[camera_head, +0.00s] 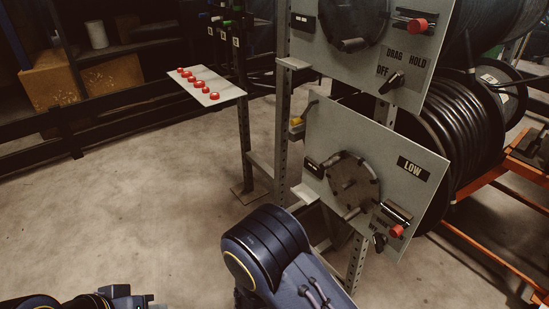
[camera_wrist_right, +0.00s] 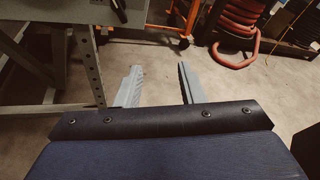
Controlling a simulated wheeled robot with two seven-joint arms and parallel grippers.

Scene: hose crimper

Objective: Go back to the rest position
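My right gripper (camera_wrist_right: 157,75) shows in the right wrist view with its two grey fingers spread apart and nothing between them. It hangs above bare concrete floor, beside a perforated metal post. In the head view a dark blue link of my right arm rises at the bottom centre, in front of the lower panel (camera_head: 391,150); the right gripper is out of that view. Part of my left arm shows at the bottom left edge of the head view. Its end is cut off, so I cannot tell the state of the left gripper.
An upper panel (camera_head: 329,55) and the lower panel labelled LOW carry dials and red buttons (camera_head: 397,231). Black hose reels (camera_head: 462,125) stand behind on an orange frame (camera_head: 497,187). A pedestal with red buttons (camera_head: 222,85) stands left of the panels. The floor at left is clear.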

